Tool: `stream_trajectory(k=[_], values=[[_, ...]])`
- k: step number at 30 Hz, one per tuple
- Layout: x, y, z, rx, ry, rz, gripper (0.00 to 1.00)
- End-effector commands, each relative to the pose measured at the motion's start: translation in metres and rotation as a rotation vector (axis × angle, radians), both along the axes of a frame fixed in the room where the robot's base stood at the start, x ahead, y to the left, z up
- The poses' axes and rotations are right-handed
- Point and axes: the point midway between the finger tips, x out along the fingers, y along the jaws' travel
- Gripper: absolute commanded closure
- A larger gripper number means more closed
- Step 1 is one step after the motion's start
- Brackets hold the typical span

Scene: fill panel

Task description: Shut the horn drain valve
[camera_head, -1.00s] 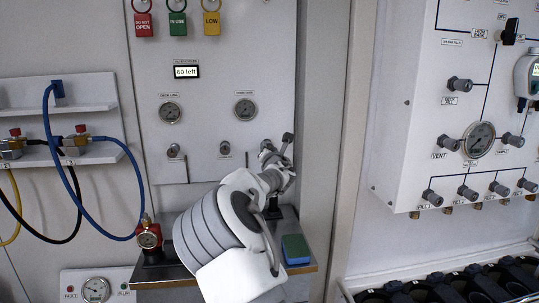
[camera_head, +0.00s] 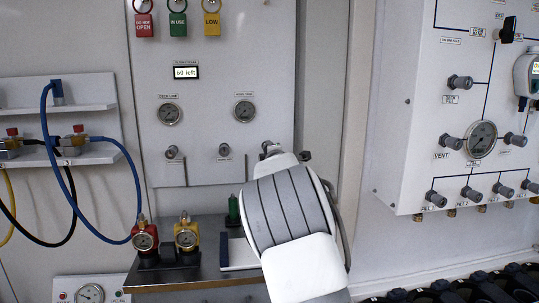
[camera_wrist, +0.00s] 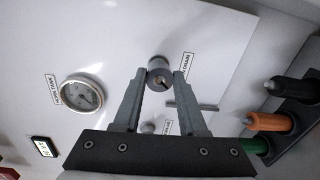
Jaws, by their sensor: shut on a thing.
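The horn drain valve knob (camera_wrist: 159,64) is a small round grey knob on the white panel, with a label beside it in the wrist view. My gripper (camera_wrist: 160,77) has its two fingertips on either side of this knob and is shut on it. In the head view only the top of the knob (camera_head: 268,146) shows, at the panel's lower right. My white and grey arm hides the fingers there. How far the valve is turned I cannot tell.
A shelf (camera_head: 190,272) below holds red (camera_head: 145,238) and yellow (camera_head: 186,234) gauge fittings. Black, orange (camera_wrist: 268,123) and green cylinders stand at the wrist view's right.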

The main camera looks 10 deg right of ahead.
Motion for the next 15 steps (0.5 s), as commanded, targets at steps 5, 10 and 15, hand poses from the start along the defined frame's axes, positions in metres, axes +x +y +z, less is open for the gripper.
stream_trajectory(k=[5,10,15], values=[[-0.0002,-0.0013,0.001,0.169,-0.004,0.0,1.0],[-0.0001,-0.001,0.0004,0.331,-0.002,0.0,1.0],[-0.0001,-0.0014,0.0006,0.492,-0.003,0.0,1.0]])
